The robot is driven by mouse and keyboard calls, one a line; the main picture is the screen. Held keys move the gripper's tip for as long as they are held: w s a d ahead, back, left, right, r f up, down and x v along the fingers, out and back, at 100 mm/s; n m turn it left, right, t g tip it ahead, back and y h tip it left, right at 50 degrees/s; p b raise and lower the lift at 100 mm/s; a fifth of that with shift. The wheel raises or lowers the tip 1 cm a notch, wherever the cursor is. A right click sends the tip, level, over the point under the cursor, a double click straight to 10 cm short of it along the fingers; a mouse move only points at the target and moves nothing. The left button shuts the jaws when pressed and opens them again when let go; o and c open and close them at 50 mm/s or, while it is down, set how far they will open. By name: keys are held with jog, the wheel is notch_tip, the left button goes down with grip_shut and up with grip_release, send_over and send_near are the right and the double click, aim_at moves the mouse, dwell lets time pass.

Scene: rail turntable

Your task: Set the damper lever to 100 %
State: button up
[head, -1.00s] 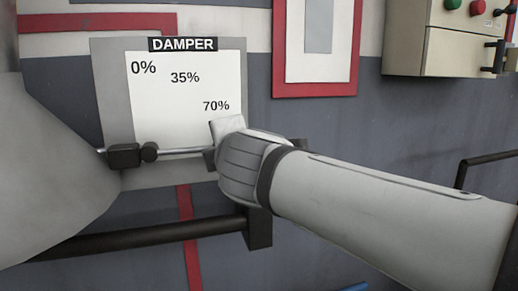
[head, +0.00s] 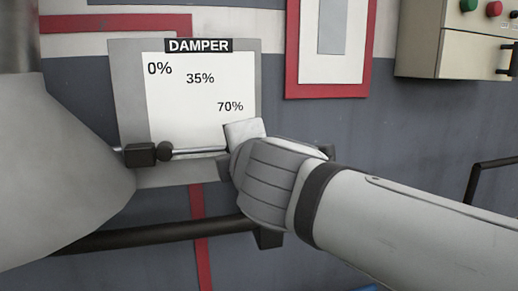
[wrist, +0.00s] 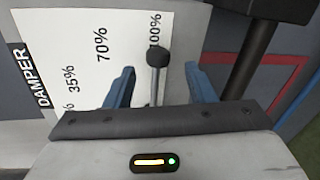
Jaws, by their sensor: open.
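The damper panel (head: 127,100) is a grey wall plate with a white scale sheet (head: 185,115) marked 0%, 35% and 70% in the head view. The 100% mark (wrist: 155,30) shows in the wrist view. The lever's metal rod (head: 200,153) runs right from a dark pivot (head: 140,155), and its far end is hidden behind my gripper (head: 236,150). In the wrist view the dark round knob (wrist: 158,57) sits at the 100% mark. My gripper's blue fingers are open, one on each side of the lever, with visible gaps.
A dark horizontal rail (head: 160,236) runs below the panel. A beige control box (head: 440,55) with green and red buttons is at the upper right. A red-framed board (head: 292,60) hangs between it and the panel. Another dark handrail (head: 475,180) is at the right.

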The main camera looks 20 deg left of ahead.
jog(key=shift+v, duration=1.6)
